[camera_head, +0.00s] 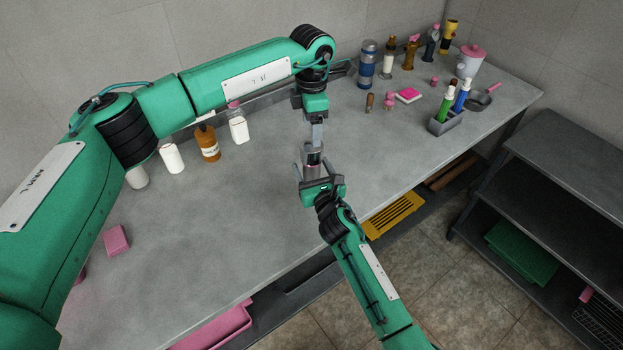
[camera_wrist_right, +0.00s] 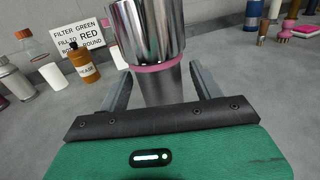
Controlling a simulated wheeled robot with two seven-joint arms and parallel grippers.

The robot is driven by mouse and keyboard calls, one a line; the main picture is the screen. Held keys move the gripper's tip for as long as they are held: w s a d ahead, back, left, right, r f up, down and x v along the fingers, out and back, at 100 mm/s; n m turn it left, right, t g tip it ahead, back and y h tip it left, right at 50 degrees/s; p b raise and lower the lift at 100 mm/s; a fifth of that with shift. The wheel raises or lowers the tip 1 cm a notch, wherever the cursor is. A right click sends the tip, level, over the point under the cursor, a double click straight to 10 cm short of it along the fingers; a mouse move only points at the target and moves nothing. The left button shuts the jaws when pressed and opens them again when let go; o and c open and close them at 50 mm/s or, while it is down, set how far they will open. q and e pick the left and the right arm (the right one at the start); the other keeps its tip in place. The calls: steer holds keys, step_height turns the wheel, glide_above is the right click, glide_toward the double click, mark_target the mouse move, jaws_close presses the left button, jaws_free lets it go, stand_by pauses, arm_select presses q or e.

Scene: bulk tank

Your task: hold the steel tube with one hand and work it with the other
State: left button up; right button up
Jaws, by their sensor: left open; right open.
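The steel tube (camera_head: 312,157) stands upright over the middle of the grey worktop in the head view. In the right wrist view the shiny tube (camera_wrist_right: 148,32) has a pink ring round it, and its top is cut off by the frame. My right gripper (camera_head: 318,172) is open. In the wrist view its two fingers (camera_wrist_right: 160,80) stand on either side of the tube with gaps showing. My left gripper (camera_head: 317,132) is open and points down just above the tube's top. I cannot tell whether it touches the tube.
White containers (camera_head: 171,157) and an amber bottle (camera_head: 208,143) stand behind to the left. A pink block (camera_head: 116,240) lies at the left front. Several bottles, a brush holder (camera_head: 445,122) and a pan (camera_head: 480,100) occupy the right. The worktop between is clear.

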steer(key=shift+x, duration=1.3)
jaws_close()
